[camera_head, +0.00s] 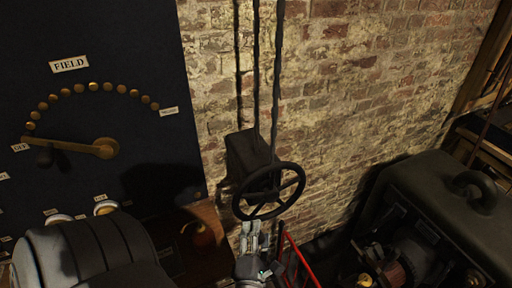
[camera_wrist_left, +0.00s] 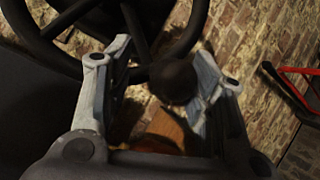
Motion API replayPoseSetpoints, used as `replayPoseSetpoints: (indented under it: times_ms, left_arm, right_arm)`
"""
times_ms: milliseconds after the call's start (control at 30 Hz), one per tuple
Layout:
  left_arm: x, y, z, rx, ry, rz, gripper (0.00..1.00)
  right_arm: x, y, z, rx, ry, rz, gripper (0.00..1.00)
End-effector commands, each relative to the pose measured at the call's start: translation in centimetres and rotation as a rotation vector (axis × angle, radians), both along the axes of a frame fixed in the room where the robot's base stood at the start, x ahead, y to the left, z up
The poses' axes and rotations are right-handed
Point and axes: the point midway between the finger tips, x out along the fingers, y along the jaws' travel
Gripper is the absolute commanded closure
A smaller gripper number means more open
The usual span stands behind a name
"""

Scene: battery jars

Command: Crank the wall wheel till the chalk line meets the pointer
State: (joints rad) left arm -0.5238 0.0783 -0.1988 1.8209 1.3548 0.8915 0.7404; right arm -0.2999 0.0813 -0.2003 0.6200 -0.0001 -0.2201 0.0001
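The black wall wheel (camera_head: 299,178) has several spokes and hangs in front of a dark box (camera_head: 244,152) on the brick wall. Its rim also shows at the top of the left wrist view (camera_wrist_left: 197,22). My left gripper (camera_head: 250,232) is just below the wheel in the head view. In the left wrist view its two fingers (camera_wrist_left: 162,75) are apart, with a round black knob (camera_wrist_left: 173,81) between them. The knob is close to the right finger, with a gap to the left finger; contact is unclear. I cannot make out a chalk line or pointer. My right gripper is out of view.
A dark FIELD panel (camera_head: 150,150) with a brass lever (camera_head: 88,148) stands at left. A large dark machine (camera_head: 440,205) stands at right. A red frame (camera_head: 300,262) is just right of my left arm. Vertical pipes (camera_head: 276,80) run above the wheel.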

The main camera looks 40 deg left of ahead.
Motion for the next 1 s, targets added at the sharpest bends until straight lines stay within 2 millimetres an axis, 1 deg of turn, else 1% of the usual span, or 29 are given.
replayPoseSetpoints:
  times_ms: [233, 367, 467, 700, 800, 900, 1000]
  left_arm:
    - [-0.1, -0.1, -0.1, 0.002, 0.004, -0.002, 0.49]
    - [-0.8, -0.6, -0.2, 0.001, 0.007, -0.003, 0.49]
    - [-2.1, -1.6, -0.2, -0.001, 0.008, -0.002, 0.49]
    - [-6.3, -4.7, 0.1, -0.001, 0.007, -0.001, 0.49]
    - [-7.7, -5.8, 0.2, 0.0, 0.006, -0.001, 0.49]
    - [-8.7, -6.6, 0.2, 0.0, 0.005, -0.002, 0.49]
    - [-9.3, -7.1, 0.3, 0.001, 0.002, 0.0, 0.49]
  right_arm:
    - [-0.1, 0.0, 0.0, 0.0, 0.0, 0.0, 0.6]
    - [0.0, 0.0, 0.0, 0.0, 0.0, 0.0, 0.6]
    - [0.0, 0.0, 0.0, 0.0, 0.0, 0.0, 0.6]
    - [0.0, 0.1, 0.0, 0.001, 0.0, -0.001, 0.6]
    - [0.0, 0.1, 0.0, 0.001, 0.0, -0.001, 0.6]
    - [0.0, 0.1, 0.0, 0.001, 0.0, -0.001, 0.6]
    - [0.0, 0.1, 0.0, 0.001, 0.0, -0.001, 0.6]
